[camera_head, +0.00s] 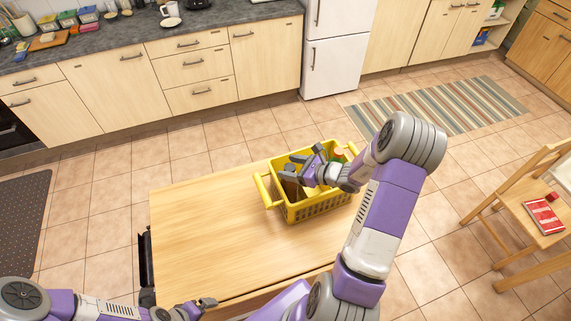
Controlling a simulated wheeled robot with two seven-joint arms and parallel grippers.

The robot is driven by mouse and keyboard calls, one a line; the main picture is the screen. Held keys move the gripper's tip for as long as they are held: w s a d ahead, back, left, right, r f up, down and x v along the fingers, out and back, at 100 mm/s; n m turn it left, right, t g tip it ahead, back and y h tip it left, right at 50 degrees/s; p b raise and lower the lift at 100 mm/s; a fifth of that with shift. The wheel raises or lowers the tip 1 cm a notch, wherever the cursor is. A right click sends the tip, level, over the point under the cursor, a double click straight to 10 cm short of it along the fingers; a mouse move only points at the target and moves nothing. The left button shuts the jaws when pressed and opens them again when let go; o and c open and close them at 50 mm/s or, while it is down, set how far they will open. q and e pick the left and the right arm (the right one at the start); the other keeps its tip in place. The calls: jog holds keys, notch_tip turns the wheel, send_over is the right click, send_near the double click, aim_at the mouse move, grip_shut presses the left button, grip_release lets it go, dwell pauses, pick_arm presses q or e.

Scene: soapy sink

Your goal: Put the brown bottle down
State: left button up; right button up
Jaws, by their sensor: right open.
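A yellow basket (318,208) stands on the wooden table (205,225). My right gripper (301,164) reaches over the basket from the right, its fingers spread apart. A brown thing, probably the brown bottle (292,188), shows inside the basket at the left, just below the gripper's fingers. Most of it is hidden by the gripper and the basket wall, and I cannot tell whether the fingers touch it. My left gripper (207,303) is low at the table's front edge, away from the basket. Its jaws are too small and dark to read.
Other items, with green and orange parts (339,155), sit at the back of the basket. The table's left half is bare. A wooden chair (540,215) holding a red book (544,216) stands at the right. A kitchen counter (130,40) runs along the back left.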

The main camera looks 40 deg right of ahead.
jog(key=p+v, duration=0.3)
jog(key=v, duration=0.6)
jog(key=shift+s, duration=0.25)
jog(key=shift+d, duration=0.1)
